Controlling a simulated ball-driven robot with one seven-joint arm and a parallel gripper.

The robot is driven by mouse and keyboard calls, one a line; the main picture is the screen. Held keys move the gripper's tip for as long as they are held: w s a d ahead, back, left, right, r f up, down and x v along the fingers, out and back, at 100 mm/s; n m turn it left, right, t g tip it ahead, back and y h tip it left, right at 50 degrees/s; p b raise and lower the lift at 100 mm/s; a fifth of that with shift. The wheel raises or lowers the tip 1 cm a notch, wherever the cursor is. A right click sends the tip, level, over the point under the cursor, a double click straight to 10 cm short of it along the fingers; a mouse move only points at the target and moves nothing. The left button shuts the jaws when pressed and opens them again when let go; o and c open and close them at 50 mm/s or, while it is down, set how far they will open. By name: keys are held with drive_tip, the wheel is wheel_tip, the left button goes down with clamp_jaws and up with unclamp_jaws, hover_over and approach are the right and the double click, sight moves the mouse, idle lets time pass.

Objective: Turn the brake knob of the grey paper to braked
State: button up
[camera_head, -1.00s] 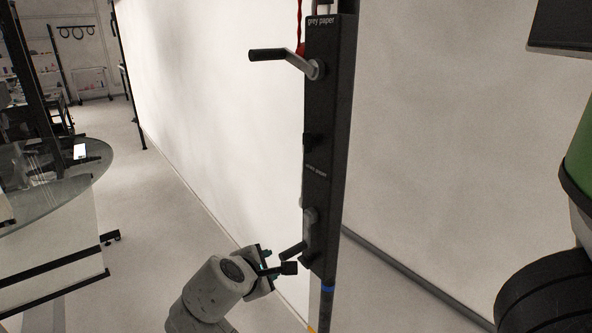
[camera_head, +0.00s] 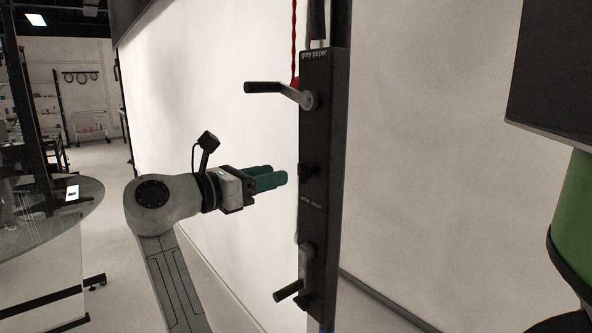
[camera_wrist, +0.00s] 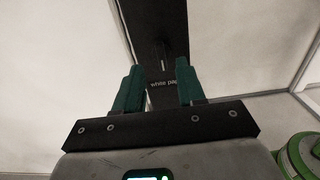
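The black panel (camera_head: 316,130) labelled "grey paper" stands upright right of centre in the head view. A small black knob (camera_head: 305,171) is on its middle part, below the upper crank (camera_head: 280,90) and above a second label. My gripper (camera_head: 284,178) points at the panel at about the knob's height, just short of it and touching nothing. In the wrist view my gripper (camera_wrist: 158,68) has its two green fingers apart with nothing between them. Beyond them show the "white paper" label (camera_wrist: 164,84) and a dark knob-like shape (camera_wrist: 160,45). The knob's setting is too small to read.
A lower crank (camera_head: 290,290) sticks out left near the panel's bottom. A red cord (camera_head: 295,40) hangs by its top. White paper sheets (camera_head: 230,80) stand behind the panel. A glass table (camera_head: 50,215) is at the left. Free room lies left of the panel.

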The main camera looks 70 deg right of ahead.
sight(298, 169)
drive_tip(key=x, duration=0.7)
drive_tip(key=shift+d+p, duration=0.1)
drive_tip(key=shift+p, duration=0.2)
drive_tip(key=c, duration=0.7)
